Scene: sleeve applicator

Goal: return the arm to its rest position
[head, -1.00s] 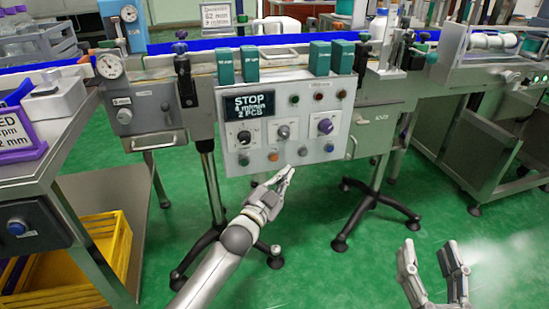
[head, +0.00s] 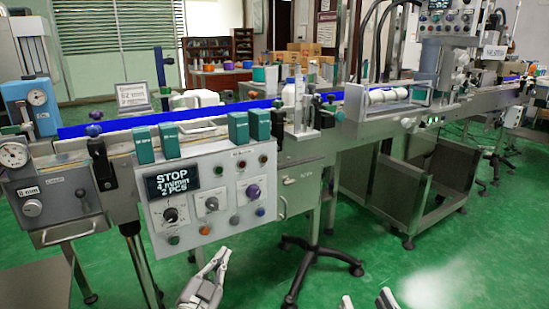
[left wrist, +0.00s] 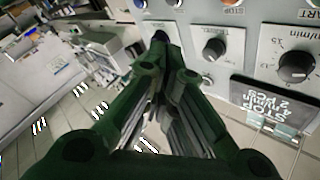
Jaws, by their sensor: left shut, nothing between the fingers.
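My left gripper (head: 221,255) is shut and empty at the bottom of the head view. Its fingertips show just below the lower edge of the grey control panel (head: 228,178); I cannot tell the gap in depth. In the left wrist view the green and grey fingers (left wrist: 163,45) come together at a point beside the panel (left wrist: 262,45). The panel display (head: 171,183) reads STOP, 4 m/min, 2 PCS. My right gripper (head: 367,300) shows only as two separated fingertips at the bottom edge of the head view; the rest is out of frame.
The panel hangs on the conveyor (head: 330,125), which runs from left to far right. Several teal blocks (head: 239,128) stand above the panel. A black-footed stand (head: 318,250) is below the conveyor. The green floor (head: 450,265) is clear at the lower right.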

